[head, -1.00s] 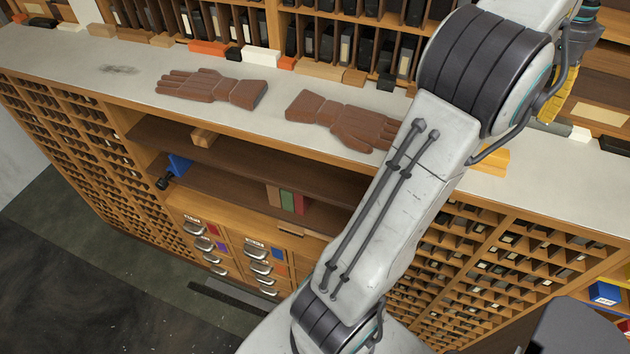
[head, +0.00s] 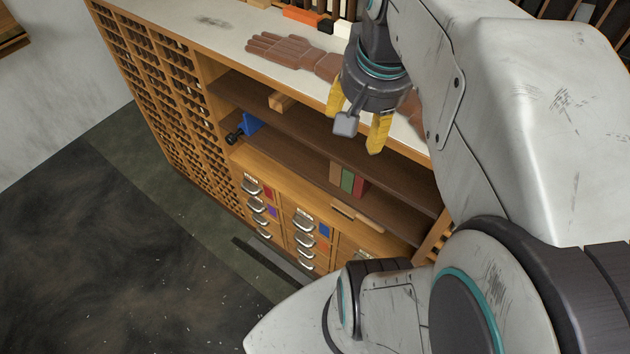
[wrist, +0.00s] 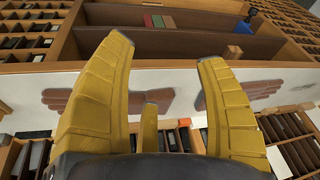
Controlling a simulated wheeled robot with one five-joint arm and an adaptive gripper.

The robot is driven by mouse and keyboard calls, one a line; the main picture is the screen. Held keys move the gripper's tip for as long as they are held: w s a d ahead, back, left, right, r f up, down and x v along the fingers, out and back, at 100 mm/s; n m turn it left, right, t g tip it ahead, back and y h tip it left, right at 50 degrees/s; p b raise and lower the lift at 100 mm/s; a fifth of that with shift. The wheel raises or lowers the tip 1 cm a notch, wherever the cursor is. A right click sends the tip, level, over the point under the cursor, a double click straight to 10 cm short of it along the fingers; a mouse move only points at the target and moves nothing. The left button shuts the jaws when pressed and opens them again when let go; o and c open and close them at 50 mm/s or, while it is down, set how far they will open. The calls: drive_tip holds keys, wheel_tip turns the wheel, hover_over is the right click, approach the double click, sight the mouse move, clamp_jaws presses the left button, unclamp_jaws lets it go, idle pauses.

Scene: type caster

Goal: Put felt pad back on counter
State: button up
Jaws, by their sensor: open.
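No object is clearly a felt pad; I cannot tell which it is. A small group of upright blocks, tan, green (head: 347,180) and red, stands on the lower shelf under the counter (head: 228,33); the group also shows at the top of the wrist view (wrist: 158,21). My gripper (head: 357,118) is open and empty, its yellow fingers pointing down near the counter's front edge, above and in front of the shelves. In the wrist view my fingers (wrist: 163,60) are spread wide with nothing between them.
A brown hand-shaped thing (head: 292,52) lies on the counter; a second is mostly hidden behind my arm. A wooden block (head: 283,101) sits on the upper shelf, a blue thing (head: 252,122) on the lower. Handled drawers (head: 305,235) are below. Open floor (head: 100,250) lies left.

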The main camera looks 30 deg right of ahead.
drive_tip(key=s+a+f+n+t+y, duration=0.1)
drive_tip(key=s+a+f+n, duration=0.3)
drive_tip(key=a+n, duration=0.5)
wheel_tip(320, 180, down, 3)
drive_tip(key=shift+a+r+t+y, duration=0.15)
drive_tip(key=shift+a+t+y, duration=0.25)
drive_tip(key=shift+a, duration=0.5)
drive_tip(key=shift+w, duration=0.1)
